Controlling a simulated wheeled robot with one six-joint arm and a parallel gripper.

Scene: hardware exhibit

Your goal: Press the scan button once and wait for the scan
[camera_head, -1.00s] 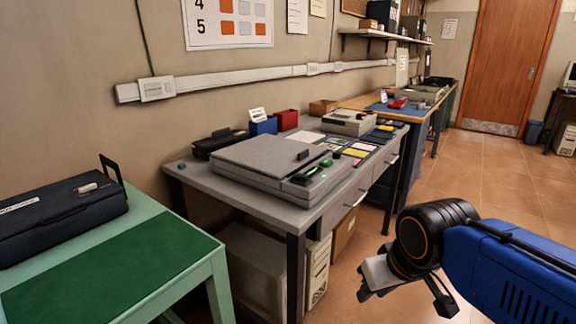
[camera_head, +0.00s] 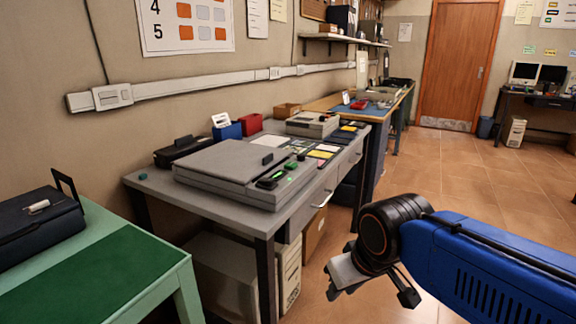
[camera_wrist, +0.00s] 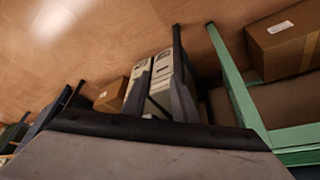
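A grey flatbed scanner (camera_head: 222,164) with its lid down lies on the grey desk (camera_head: 158,183). A small green button (camera_head: 291,165) sits at its right front edge. I cannot tell for certain which is the scan button. My gripper (camera_head: 375,291) hangs over the floor to the right of the desk, apart from the scanner and touching nothing. Its finger gap is not clear. The wrist view shows the desk's underside area and floor, not the scanner top.
A green-topped table (camera_head: 85,262) with a black case (camera_head: 40,222) stands at the left. A second grey device (camera_head: 312,124), cards and a blue box (camera_head: 228,131) are on the desk. Cream computer cases (camera_head: 290,280) stand beneath. The floor at right is clear.

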